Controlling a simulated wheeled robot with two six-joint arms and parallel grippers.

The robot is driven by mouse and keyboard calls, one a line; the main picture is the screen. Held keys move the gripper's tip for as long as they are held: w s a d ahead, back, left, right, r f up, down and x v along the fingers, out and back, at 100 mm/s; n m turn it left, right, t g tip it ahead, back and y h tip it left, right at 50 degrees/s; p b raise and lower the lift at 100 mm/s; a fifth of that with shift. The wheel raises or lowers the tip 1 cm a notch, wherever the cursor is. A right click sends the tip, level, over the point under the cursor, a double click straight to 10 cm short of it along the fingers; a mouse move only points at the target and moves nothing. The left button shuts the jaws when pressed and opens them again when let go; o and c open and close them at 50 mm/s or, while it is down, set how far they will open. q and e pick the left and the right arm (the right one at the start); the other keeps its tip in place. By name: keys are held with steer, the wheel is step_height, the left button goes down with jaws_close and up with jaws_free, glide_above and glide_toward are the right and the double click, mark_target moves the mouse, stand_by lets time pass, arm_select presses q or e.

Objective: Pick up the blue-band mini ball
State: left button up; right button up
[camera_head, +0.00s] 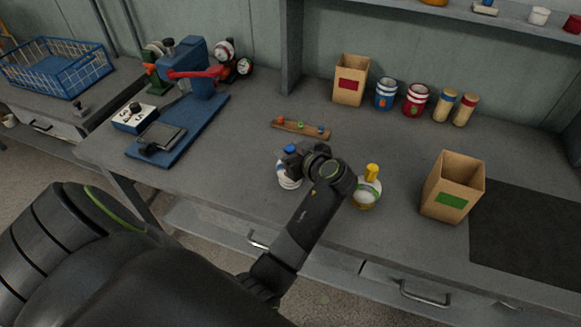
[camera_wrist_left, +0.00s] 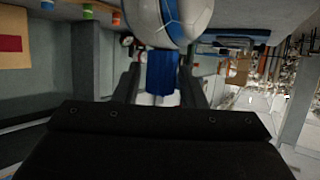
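The blue-band mini ball (camera_head: 289,177) is white with a blue cap and stands on the grey bench, partly hidden by my left gripper. In the left wrist view the ball (camera_wrist_left: 168,18) shows a blue band, with its blue stem (camera_wrist_left: 163,75) between my fingers. My left gripper (camera_head: 297,158) is at the ball's top, its fingers on either side of the stem; they look apart, and contact is not clear. A second mini ball (camera_head: 367,193) with a yellow cap stands to the right. My right gripper is not in view.
A blue press (camera_head: 190,75) stands at the left, near a blue wire basket (camera_head: 58,72). A wooden strip (camera_head: 301,128) with coloured pegs lies behind the balls. Two cardboard boxes, a red-label one (camera_head: 350,80) and a green-label one (camera_head: 452,187), and several cans stand right.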

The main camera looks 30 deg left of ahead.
arm_select(q)
steer(key=shift+c, duration=1.1)
steer(key=shift+a+f, duration=0.1)
steer(key=shift+a, duration=0.05)
steer(key=shift+c, duration=2.4)
jaws_close()
step_height(320, 180, up, 10)
steer(key=shift+r+b, duration=0.1)
steer(key=shift+b, duration=0.45)
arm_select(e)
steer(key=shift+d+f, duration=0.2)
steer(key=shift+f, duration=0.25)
